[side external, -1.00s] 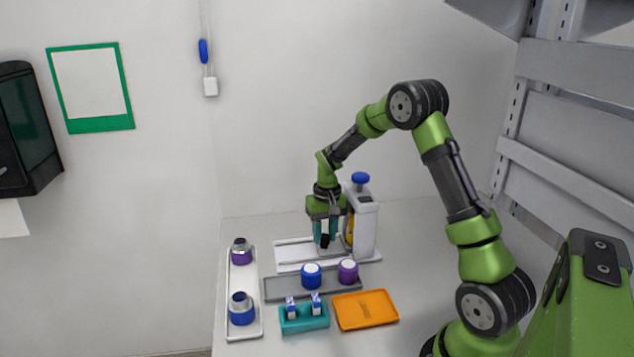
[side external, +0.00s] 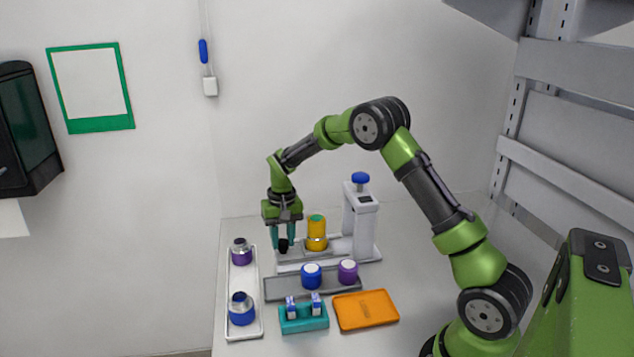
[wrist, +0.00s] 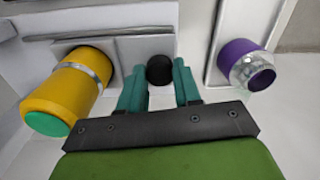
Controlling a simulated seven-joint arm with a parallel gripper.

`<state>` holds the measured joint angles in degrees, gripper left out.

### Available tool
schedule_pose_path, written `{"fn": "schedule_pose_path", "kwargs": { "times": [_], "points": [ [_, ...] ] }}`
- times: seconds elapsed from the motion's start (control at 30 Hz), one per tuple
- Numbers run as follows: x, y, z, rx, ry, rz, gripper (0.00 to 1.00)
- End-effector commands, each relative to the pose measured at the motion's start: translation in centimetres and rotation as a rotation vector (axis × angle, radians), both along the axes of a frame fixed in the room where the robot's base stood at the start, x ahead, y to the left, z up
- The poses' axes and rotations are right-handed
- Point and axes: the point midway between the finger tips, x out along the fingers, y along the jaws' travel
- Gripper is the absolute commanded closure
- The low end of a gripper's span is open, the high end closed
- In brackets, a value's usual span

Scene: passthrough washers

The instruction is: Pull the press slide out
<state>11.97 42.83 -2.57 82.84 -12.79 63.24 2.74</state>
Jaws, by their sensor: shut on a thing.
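The white press (side external: 362,222) with a blue top knob stands at the back of the bench on a white base. Its grey slide (wrist: 143,45) sticks out to the left of the column. A yellow cylinder with a green top (side external: 316,232) and a metal band stands on the slide, clear of the column; it also shows at the left of the wrist view (wrist: 66,92). My gripper (side external: 283,241) is shut on the black slide knob (wrist: 160,70), at the slide's left end. The fingers partly hide the knob in the side view.
A white tray (side external: 252,283) at the left holds a purple and a blue piece with metal collars. A grey strip (side external: 287,288) in front carries blue and purple capped pieces. A teal holder (side external: 304,321) and an orange tray (side external: 366,310) lie nearer the front.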

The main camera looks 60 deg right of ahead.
Motion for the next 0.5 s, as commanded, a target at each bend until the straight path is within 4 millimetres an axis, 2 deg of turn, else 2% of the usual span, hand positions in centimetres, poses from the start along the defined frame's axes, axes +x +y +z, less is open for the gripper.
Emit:
{"fn": "schedule_pose_path", "kwargs": {
  "times": [0.17, 0.2, 0.37, 0.5],
  "points": [
    [0.54, 0.48, 0.13, 0.004, -0.016, 0.009, 1.0],
    [0.56, 0.5, 0.13, 0.005, -0.017, 0.01, 0.66],
    [0.5, 0.5, 0.11, 0.005, -0.015, 0.01, 0.41],
    [0.39, 0.38, 0.09, 0.005, -0.012, 0.008, 0.41]
  ]
}}
